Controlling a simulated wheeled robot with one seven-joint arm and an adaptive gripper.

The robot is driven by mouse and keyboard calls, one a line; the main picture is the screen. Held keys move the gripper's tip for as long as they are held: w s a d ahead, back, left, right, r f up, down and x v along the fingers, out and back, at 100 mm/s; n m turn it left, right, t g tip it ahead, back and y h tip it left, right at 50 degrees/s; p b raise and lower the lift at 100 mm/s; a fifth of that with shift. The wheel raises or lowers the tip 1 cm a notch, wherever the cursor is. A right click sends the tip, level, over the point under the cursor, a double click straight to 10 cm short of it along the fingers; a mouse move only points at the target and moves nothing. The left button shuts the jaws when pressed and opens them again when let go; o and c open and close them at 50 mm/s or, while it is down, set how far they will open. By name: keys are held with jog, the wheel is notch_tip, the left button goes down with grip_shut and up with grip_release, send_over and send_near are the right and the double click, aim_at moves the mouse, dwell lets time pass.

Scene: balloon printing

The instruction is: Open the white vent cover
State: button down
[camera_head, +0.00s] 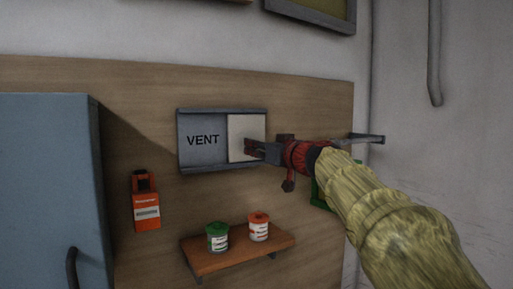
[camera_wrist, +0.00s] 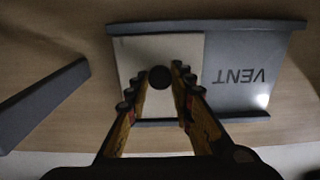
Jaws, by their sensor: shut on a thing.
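The white vent cover (camera_head: 240,124) is a square pale panel in the right half of a grey wall frame (camera_head: 201,155). The frame's left half is bare grey and reads VENT. In the wrist view the cover (camera_wrist: 132,50) appears on the left, beside the upside-down VENT lettering (camera_wrist: 241,76). A dark round knob (camera_wrist: 160,77) stands out from the cover, between my fingers. My gripper (camera_head: 249,149) reaches in from the right and is shut on this knob.
Below the vent, a wooden shelf (camera_head: 239,248) bears a green-lidded can (camera_head: 217,239) and an orange-lidded can (camera_head: 259,228). An orange box (camera_head: 146,211) hangs at left, beside a blue cabinet (camera_head: 50,180). A grey bar (camera_head: 367,138) juts out at right, behind my arm.

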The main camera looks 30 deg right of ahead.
jog(key=shift+a, duration=0.1)
dwell(0.3)
jog(key=a+b, duration=0.1)
jog(key=a, duration=0.5)
jog(key=a+b, duration=0.1)
jog(key=a, duration=0.5)
jog(key=shift+s+a+b, duration=0.2)
jog(key=shift+a+b, duration=0.15)
jog(key=c, duration=1.5)
grip_release()
jog(key=shift+c, duration=0.2)
jog(key=shift+s, duration=0.1)
jog(key=s, duration=1.1)
jog(key=shift+s+d, duration=0.2)
jog(key=shift+s, duration=0.2)
